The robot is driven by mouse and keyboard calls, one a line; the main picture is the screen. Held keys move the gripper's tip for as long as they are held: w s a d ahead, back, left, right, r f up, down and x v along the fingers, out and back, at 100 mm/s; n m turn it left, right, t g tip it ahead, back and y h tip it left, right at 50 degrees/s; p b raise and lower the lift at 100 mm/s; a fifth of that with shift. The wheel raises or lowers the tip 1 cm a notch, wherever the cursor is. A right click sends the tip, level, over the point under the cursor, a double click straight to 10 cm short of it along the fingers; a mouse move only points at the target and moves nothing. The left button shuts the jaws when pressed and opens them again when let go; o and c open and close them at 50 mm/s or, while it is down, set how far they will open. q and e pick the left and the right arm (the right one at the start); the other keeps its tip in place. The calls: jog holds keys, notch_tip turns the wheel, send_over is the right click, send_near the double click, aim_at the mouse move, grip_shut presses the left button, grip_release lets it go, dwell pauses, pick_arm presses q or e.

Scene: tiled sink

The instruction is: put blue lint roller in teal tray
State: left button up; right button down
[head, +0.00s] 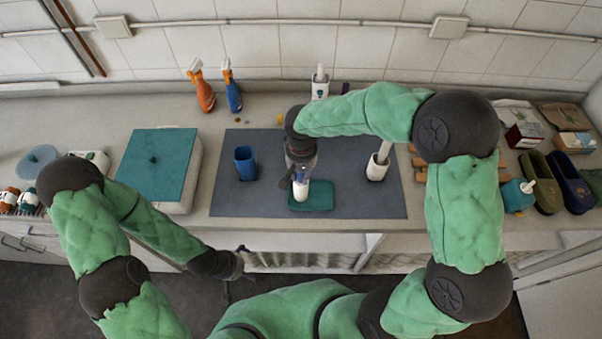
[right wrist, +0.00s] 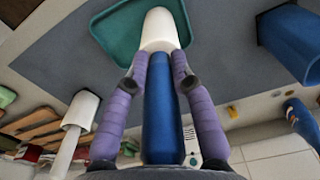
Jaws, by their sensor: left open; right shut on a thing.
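The blue lint roller has a white roll (head: 300,191) and a blue handle (right wrist: 161,115). My right gripper (head: 300,175) is shut on the handle, with a purple finger on each side in the right wrist view (right wrist: 160,75). The white roll is over the teal tray (head: 322,199), which also shows in the right wrist view (right wrist: 112,38). I cannot tell whether roll and tray touch. In the head view the handle is mostly hidden by my gripper. My left gripper (head: 238,266) is open and empty, low in front of the counter, away from the tray.
The tray lies on a grey mat (head: 345,145). A teal-lidded box (head: 158,160) is farther left. Spray bottles (head: 204,92) stand behind. Sandals (head: 570,180) lie far right.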

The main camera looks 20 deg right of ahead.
jog(key=shift+f, duration=0.1)
jog(key=c, duration=1.1)
grip_release()
jog(key=shift+o, duration=0.2)
jog(key=shift+r, duration=0.2)
notch_tip(320, 180, up, 12)
jog(key=shift+s+f+p, duration=0.1)
jog(key=shift+s+p, duration=0.05)
jog(key=shift+p, duration=0.45)
